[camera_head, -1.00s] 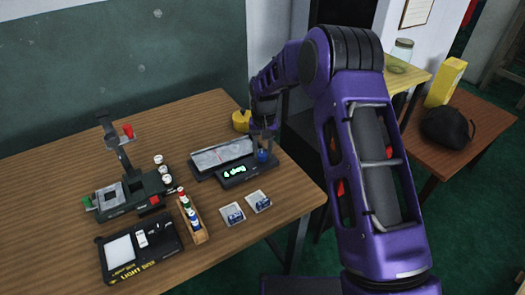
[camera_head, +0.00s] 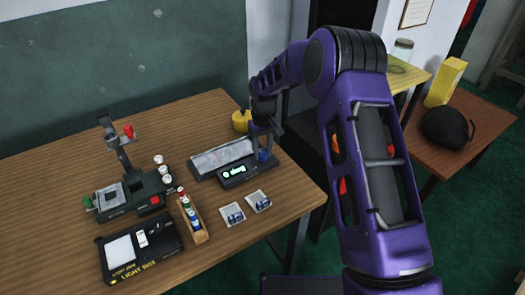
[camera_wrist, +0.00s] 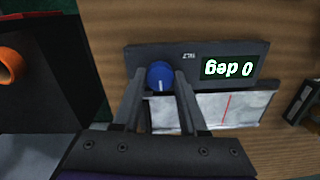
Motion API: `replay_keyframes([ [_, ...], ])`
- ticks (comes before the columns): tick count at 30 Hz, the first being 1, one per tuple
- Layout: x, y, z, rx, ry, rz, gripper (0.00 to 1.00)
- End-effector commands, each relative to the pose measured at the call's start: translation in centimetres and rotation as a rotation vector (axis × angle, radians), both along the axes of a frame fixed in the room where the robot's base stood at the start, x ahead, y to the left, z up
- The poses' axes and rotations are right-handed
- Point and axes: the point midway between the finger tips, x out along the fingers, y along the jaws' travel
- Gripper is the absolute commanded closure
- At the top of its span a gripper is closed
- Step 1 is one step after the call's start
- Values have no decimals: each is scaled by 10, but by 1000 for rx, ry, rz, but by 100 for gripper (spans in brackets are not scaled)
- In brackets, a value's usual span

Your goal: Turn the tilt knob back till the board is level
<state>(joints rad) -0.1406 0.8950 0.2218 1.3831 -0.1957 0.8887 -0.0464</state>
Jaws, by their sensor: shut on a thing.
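The blue tilt knob (camera_wrist: 160,77) sits on a dark control panel marked TILT, and its white pointer line shows in the wrist view. My gripper (camera_wrist: 161,84) is shut on the knob, one finger on each side; it also shows in the head view (camera_head: 264,150). The green display (camera_wrist: 230,69) reads 0 deg, upside down in the wrist view. The pale board (camera_wrist: 240,108) with a red line lies beside the panel and looks flat; in the head view the board (camera_head: 221,156) lies behind the display.
A wooden rack of small bottles (camera_head: 193,218), a light box (camera_head: 140,247), a dark stand device (camera_head: 130,190) and two small clear trays (camera_head: 232,215) stand on the table (camera_head: 60,200). A yellow object (camera_head: 241,120) is behind the board. The table's front left is clear.

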Motion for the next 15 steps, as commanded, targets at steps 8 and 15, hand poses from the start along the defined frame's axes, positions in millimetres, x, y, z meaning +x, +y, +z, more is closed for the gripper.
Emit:
replay_keyframes([
  [8,0,0,1,1,-2,1,51],
  [15,0,0,0,0,-1,0,28],
])
